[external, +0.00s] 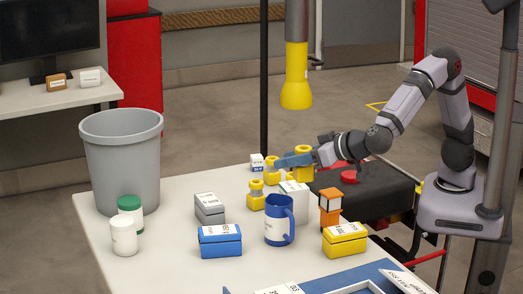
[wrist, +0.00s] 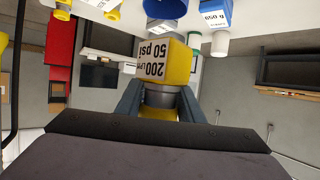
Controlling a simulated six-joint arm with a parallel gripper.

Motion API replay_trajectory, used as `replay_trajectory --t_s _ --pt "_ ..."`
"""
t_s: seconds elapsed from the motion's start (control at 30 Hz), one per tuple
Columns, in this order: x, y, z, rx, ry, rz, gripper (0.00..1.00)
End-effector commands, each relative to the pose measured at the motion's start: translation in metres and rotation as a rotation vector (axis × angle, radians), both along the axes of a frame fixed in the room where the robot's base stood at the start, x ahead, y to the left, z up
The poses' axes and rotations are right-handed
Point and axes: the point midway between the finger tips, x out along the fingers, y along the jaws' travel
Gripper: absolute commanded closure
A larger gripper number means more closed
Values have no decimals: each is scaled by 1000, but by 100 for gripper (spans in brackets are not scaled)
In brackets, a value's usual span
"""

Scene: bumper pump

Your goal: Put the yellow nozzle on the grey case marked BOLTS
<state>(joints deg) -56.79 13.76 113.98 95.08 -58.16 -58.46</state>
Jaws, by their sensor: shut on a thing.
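My gripper (external: 281,161) is shut on a yellow nozzle (wrist: 178,62), held above the table's far side. In the wrist view my gripper (wrist: 160,100) has its fingers on either side of the grey collar, and a label reads 50 psi. The held nozzle (external: 270,165) is partly hidden by the fingers in the external view. A small grey case (external: 209,209) with a white label stands on the table, left of and nearer than my gripper. Its label is too small to read. Its top looks clear.
Other yellow fittings (external: 257,192) and a white box (external: 293,190) stand near my gripper. A blue mug (external: 279,220), blue case (external: 220,241), yellow case (external: 344,240) and orange-and-white item (external: 330,208) stand nearer. A grey bin (external: 123,165) and white jars (external: 124,235) are left.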

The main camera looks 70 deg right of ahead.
Motion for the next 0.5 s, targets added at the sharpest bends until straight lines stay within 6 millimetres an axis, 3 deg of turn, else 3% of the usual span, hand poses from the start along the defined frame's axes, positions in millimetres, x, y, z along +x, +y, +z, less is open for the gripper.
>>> replay_trajectory --t_s 0.03,0.1,0.27,0.5 --pt "-6 -5 15 3 -3 1 95" --pt "-12 -19 22 1 -1 -8 95" --pt "-10 -62 6 -6 2 -46 95" --pt "-15 -153 -33 -9 6 -166 95"
